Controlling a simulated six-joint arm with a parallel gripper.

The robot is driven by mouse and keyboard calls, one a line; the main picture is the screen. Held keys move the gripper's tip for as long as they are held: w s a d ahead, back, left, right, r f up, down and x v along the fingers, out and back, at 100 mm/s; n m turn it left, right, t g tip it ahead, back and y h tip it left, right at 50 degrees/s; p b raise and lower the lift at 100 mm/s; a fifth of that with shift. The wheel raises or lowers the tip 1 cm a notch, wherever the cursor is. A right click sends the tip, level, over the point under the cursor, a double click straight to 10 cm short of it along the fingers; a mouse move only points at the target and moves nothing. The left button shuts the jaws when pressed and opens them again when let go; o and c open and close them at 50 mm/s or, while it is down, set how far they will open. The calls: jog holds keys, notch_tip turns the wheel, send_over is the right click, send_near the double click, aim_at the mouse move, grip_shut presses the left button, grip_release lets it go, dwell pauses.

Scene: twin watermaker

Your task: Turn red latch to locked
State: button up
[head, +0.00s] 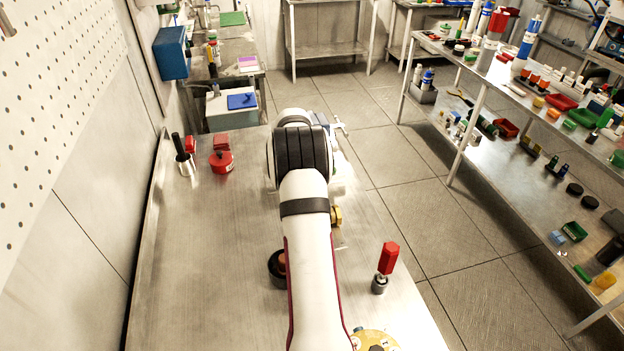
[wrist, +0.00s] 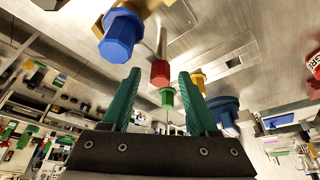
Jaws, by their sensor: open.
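In the wrist view, my gripper (wrist: 160,74) has its two green fingers spread apart with nothing held between them. A red knob (wrist: 160,71) on a thin metal stem shows between the fingertips, beyond them; I cannot tell if it is the red latch. In the head view, a red hexagonal handle (head: 388,257) stands upright on a grey cylindrical base at the bench's right edge. I cannot tell if this is the same part. My arm hides my gripper and much of the bench's middle in the head view.
A blue hexagonal knob (wrist: 120,34), a small green part (wrist: 167,97) and a blue fitting (wrist: 222,108) surround the red knob. A round red part (head: 221,161) and a black-handled tool (head: 182,153) stand at the bench's far left. The bench's left front (head: 205,265) is clear.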

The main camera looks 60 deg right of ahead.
jog(key=v, duration=1.5)
jog(key=shift+a+r, duration=0.2)
jog(key=shift+r, duration=0.15)
jog(key=shift+w, duration=0.1)
jog(key=a+r+n+t+y, duration=0.1)
jog(key=a+n+y, duration=0.15)
jog(key=a, duration=1.05)
jog(key=a+r+n+y, duration=0.1)
jog(key=a+r+n, duration=0.15)
jog(key=a, duration=1.05)
jog(key=s+a+f+n+y, duration=0.1)
jog(key=s+a+f+n, duration=0.2)
jog(key=s+a, duration=0.6)
jog(key=s+a+f+n+g+y, duration=0.1)
jog(key=s+a+f+n, duration=0.2)
jog(key=s+a, duration=0.6)
jog(key=shift+a+n+y, duration=0.35)
jog(key=shift+a+n, duration=0.45)
jog(key=shift+a, duration=0.1)
jog(key=shift+w, duration=0.1)
